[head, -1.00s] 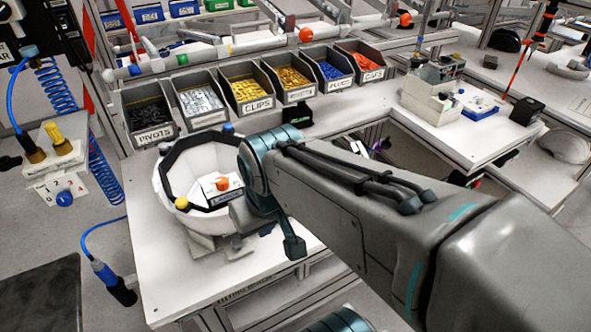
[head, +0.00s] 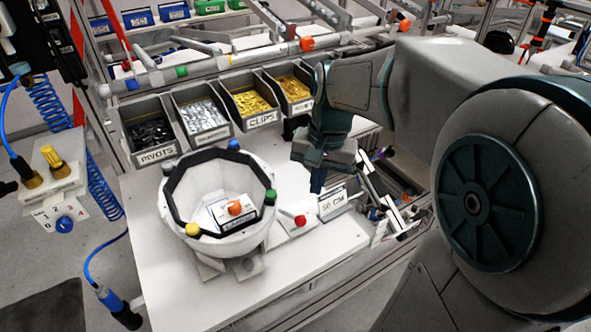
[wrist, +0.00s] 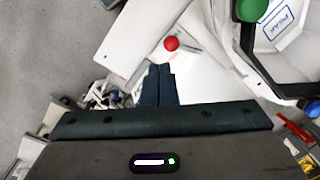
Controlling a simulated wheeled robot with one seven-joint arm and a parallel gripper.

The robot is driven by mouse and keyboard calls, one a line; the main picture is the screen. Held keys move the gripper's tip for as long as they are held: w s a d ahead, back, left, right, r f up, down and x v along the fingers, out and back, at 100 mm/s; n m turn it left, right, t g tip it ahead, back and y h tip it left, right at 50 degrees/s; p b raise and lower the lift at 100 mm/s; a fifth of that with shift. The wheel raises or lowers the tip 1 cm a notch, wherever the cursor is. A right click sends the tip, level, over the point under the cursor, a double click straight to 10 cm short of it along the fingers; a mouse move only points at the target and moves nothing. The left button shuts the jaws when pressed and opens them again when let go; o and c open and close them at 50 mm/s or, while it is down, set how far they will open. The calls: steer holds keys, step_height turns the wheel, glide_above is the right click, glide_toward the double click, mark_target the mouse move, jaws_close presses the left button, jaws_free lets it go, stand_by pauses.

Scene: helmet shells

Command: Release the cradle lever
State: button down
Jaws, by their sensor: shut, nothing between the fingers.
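The white helmet shell (head: 222,205) sits open side up in its cradle (head: 230,265) on the white bench, and part of it shows in the wrist view (wrist: 265,60). A short lever with a red ball knob (head: 300,220) stands just right of the shell; it looks like the cradle lever. The red knob also shows in the wrist view (wrist: 171,43), just beyond my fingertips. My gripper (head: 317,188) is shut and empty, pointing down above and behind the knob, apart from it in the head view. In the wrist view its fingers (wrist: 158,72) lie together.
Bins of pivots (head: 150,135), clips (head: 250,100) and other parts line the back of the bench. A small labelled plate (head: 333,203) and a metal frame (head: 385,205) stand right of the knob. A dial panel (head: 58,205) with a blue hose is at the left.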

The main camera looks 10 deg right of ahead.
mark_target(291, 215)
steer(key=w+f+m+g, duration=0.1)
steer(key=w+m+g, duration=0.15)
steer(key=w, duration=0.25)
steer(key=shift+t, duration=0.45)
steer(key=f, duration=0.3)
steer(key=f+p, duration=0.1)
steer(key=f, duration=0.2)
steer(key=s+f, duration=0.1)
steer(key=f, duration=0.2)
steer(key=shift+a+f+p, duration=0.25)
steer(key=shift+a+p, duration=0.1)
steer(key=shift+a, duration=0.05)
steer(key=shift+d+m, duration=0.1)
steer(key=shift+m, duration=0.25)
